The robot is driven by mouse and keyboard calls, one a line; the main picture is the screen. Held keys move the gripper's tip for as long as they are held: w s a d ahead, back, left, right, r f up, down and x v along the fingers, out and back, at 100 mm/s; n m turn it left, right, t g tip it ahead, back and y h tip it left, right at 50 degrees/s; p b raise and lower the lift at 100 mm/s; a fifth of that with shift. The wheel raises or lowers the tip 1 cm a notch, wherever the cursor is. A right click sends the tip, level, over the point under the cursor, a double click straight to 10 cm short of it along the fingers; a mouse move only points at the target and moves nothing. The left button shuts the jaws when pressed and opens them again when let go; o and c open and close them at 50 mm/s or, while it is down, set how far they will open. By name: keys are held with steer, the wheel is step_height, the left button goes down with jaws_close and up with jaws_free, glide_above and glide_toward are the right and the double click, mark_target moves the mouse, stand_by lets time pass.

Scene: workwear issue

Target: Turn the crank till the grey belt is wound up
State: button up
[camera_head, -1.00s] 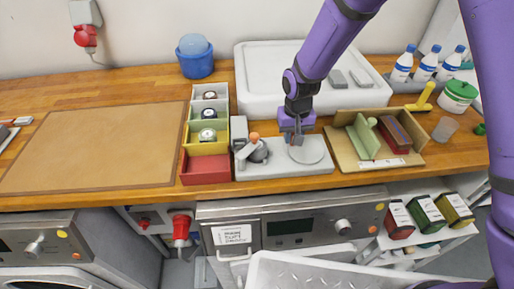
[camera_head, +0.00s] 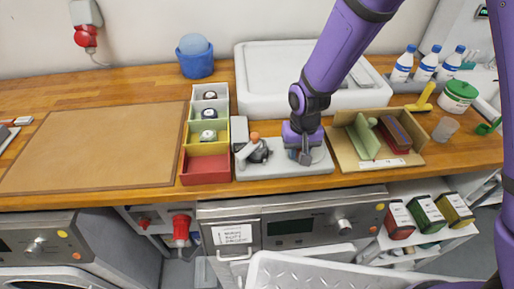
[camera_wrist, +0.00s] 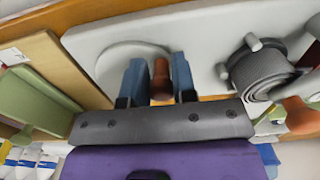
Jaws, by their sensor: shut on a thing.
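The winder has a pale grey base plate (camera_head: 260,171) on the wooden counter. The grey belt (camera_wrist: 262,76) is a coil around a spool at one end, with posts beside it; the coil also shows in the head view (camera_head: 261,154). A lever with an orange knob (camera_head: 254,136) stands by the coil. My gripper (camera_head: 304,158) is over the round crank disc (camera_wrist: 128,62) at the other end. In the wrist view its fingers are shut on the brown crank knob (camera_wrist: 161,78). In the head view my gripper hides the knob and most of the disc.
A row of coloured bins (camera_head: 206,165) with small rolls stands left of the winder. A brown mat (camera_head: 90,148) lies far left.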

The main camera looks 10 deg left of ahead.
steer(key=shift+s+d, duration=0.15)
steer(key=shift+d, duration=1.05)
steer(key=shift+w+d, duration=0.25)
steer(key=shift+d, duration=0.25)
steer(key=shift+w+d, duration=0.2)
steer(key=shift+d, duration=0.25)
steer(key=o, duration=0.6)
step_height(320, 180, up, 8)
